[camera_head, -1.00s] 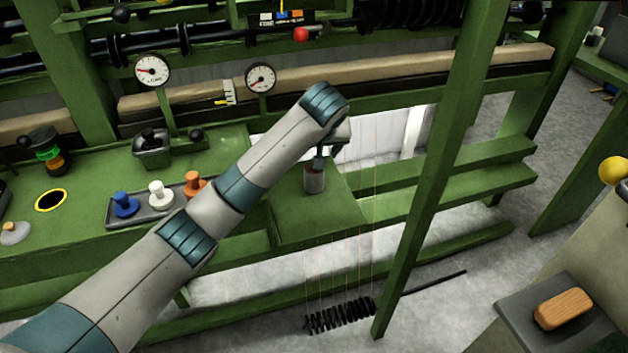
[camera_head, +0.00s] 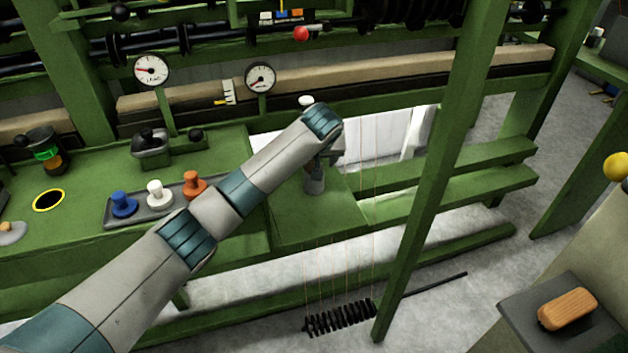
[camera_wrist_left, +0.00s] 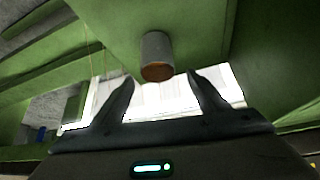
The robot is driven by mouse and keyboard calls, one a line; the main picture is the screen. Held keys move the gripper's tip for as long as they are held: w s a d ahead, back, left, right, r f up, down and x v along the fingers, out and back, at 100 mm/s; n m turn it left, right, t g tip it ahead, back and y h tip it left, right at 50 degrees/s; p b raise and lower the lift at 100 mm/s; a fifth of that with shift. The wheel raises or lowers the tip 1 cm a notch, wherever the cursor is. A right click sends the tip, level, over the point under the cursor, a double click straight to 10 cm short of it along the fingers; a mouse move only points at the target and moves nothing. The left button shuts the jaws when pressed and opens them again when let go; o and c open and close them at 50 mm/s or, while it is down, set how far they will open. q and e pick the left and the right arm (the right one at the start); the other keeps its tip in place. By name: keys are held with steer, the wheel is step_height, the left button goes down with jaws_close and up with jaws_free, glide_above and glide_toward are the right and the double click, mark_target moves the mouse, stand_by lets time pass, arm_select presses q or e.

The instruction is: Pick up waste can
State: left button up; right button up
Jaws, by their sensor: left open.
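The waste can (camera_head: 314,184) is a small grey cylinder standing on a green ledge. In the left wrist view the can (camera_wrist_left: 156,50) shows a grey side and a brownish end, ahead of the fingers and roughly midway between them. My left gripper (camera_head: 322,163) is at the upper part of the can in the head view and partly covers it. In the left wrist view its two dark fingers (camera_wrist_left: 160,78) are spread apart with nothing between them. Whether a finger touches the can cannot be told. My right gripper is not in view.
A green post (camera_head: 435,170) rises right of the ledge. Thin threads (camera_head: 365,215) hang beside the ledge down to a black coil (camera_head: 340,317). A tray (camera_head: 140,212) with blue, white and orange spools lies left. Two gauges (camera_head: 260,78) stand behind.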

arm_select(q)
steer(key=x, duration=0.3)
steer(key=shift+s+d+f+b, duration=0.15)
steer(key=shift+f+b, duration=0.15)
steer(key=shift+w+f, duration=0.4)
steer(key=shift+f, duration=0.2)
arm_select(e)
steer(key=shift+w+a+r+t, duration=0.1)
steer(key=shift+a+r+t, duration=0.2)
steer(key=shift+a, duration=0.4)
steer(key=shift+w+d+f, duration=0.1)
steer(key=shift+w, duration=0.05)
arm_select(q)
steer(key=c, duration=1.5)
steer(key=shift+r, duration=0.1)
steer(key=shift+c, duration=0.2)
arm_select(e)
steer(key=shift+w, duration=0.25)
arm_select(q)
steer(key=shift+r, duration=0.1)
